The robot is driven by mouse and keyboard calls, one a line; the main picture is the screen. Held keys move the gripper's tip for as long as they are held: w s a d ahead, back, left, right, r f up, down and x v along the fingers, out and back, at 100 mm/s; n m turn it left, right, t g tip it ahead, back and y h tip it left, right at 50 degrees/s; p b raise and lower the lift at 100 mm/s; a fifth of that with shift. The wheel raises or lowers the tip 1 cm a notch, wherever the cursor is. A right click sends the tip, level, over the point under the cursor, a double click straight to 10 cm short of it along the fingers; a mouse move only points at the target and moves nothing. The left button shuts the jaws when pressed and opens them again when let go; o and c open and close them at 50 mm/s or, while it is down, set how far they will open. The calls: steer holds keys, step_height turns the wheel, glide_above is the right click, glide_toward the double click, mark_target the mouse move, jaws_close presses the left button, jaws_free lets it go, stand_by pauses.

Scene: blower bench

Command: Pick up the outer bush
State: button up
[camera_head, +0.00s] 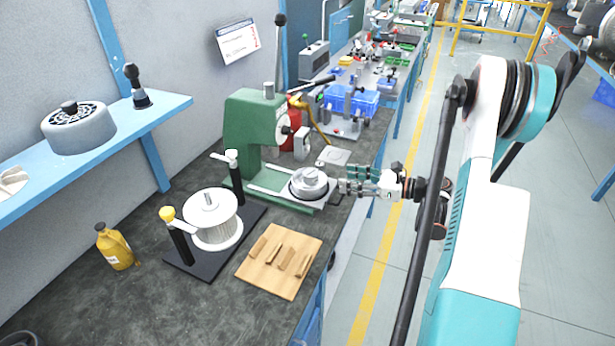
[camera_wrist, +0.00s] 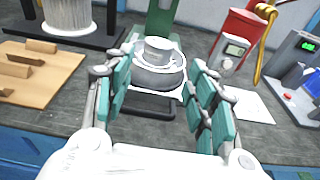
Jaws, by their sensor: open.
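A round, stepped metal part (camera_head: 309,185) sits on the bed of the green press (camera_head: 253,132), with a smaller cylindrical collar on top. In the wrist view, this collar (camera_wrist: 157,48) stands on a wider grey ring (camera_wrist: 158,76). I take the collar to be the outer bush, but cannot tell for sure. My gripper (camera_head: 345,183) is open and empty, just right of the part at about its height. In the wrist view, my gripper's teal-padded fingers (camera_wrist: 162,64) stand apart on either side of the part, which lies beyond them. I see no contact.
A wound white spool (camera_head: 213,222) on a black stand and a wooden board (camera_head: 280,262) with several small wooden pieces lie left of the part. A yellow bottle (camera_head: 116,247) stands farther left. A grey gauge (camera_wrist: 234,50) stands beside the press.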

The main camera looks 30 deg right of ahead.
mark_target(311, 172)
steer(key=b+x, duration=0.3)
steer(key=x, duration=1)
steer(key=shift+w+a, duration=0.2)
steer(key=c, duration=1.1)
